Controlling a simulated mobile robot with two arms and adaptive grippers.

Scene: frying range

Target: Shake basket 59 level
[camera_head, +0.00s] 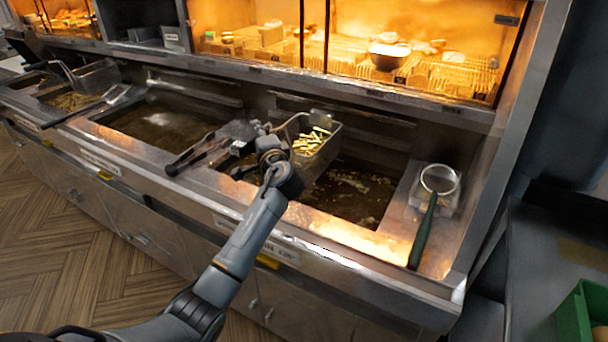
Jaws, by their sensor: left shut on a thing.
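A wire fry basket (322,157) holds golden fries (311,141) and hangs above the dark oil of the right fryer vat (352,193). It looks near level, though a slight tilt is hard to judge. My left gripper (268,144) is shut at the near left end of the basket, on its handle as far as I can see; the fingers partly hide the grip. A dark handle (192,156) reaches out to the left of the gripper. I cannot read the number 59 on the basket. My right gripper is out of view.
Another vat (150,125) lies left, with a second basket (95,77) at the far left. A green-handled skimmer (424,225) rests on the right ledge. A lit food warmer (440,75) stands behind. A green crate (572,322) is at lower right.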

